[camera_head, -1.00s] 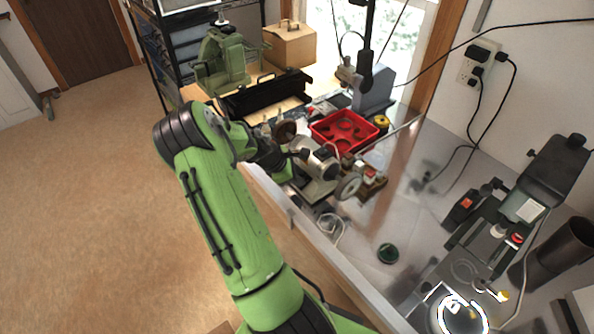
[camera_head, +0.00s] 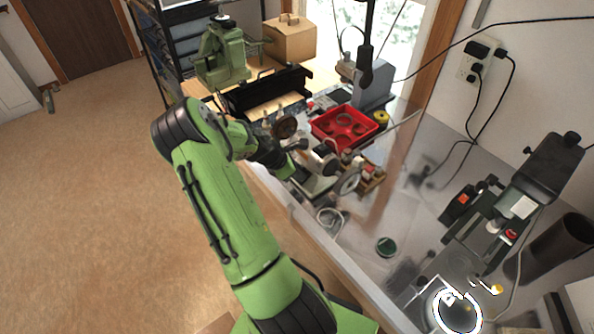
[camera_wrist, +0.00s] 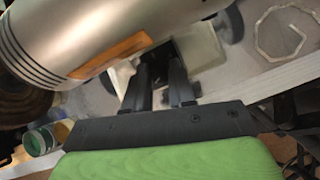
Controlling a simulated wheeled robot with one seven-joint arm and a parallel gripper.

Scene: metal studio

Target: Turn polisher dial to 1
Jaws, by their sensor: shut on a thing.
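The polisher (camera_head: 322,160) is a silver motor with a wheel at each end, on the bench ahead of my arm. In the wrist view its silver body (camera_wrist: 95,35), with dark rings and an orange label, fills the upper left. A pale base block (camera_wrist: 200,45) sits beneath it. My gripper (camera_wrist: 165,65) reaches in at this base, below the body, with its two dark fingers shut on a small dark part, apparently the dial. The fingers cover most of the dial, and its marks cannot be read. In the head view my gripper (camera_head: 287,168) is beside the polisher, its fingertips hard to make out.
The bench between is mostly clear.

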